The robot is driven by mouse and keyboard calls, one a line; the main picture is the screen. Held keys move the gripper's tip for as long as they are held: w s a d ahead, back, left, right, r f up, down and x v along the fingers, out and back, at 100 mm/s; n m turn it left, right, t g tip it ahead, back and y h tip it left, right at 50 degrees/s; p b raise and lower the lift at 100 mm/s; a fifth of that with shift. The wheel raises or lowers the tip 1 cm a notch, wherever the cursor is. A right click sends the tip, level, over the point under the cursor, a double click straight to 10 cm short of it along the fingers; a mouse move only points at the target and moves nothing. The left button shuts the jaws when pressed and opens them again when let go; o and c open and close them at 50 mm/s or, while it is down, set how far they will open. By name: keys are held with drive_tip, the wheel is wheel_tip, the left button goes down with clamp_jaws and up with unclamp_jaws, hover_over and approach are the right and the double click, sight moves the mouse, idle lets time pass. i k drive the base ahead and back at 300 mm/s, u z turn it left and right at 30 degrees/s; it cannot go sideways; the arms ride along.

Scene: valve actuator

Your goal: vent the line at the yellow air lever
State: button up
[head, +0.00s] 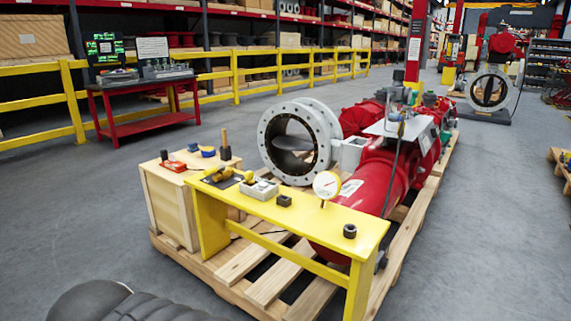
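A low yellow bench (300,215) stands in front of a large red valve actuator (365,205). On its left part, a yellow handle-like piece (222,174) lies over a dark plate, with a smaller yellow piece (249,177) just to its right. One of these may be the air lever; they are too small to tell which, or how the lever is set. A round white dial gauge (327,185) stands upright on the bench. My gripper is not visible. A dark ribbed shape at the bottom left shows no fingers.
A grey block (260,189), a small black block (284,200) and a black ring (350,231) sit on the bench. A wooden crate (168,205) with tools adjoins its left end. A wooden pallet (237,264) lies underneath. Open floor (75,215) lies left.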

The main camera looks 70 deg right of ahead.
sight(208, 172)
drive_tip(key=z, duration=1.65)
drive_tip(key=i, duration=1)
drive_tip(key=u, duration=0.05)
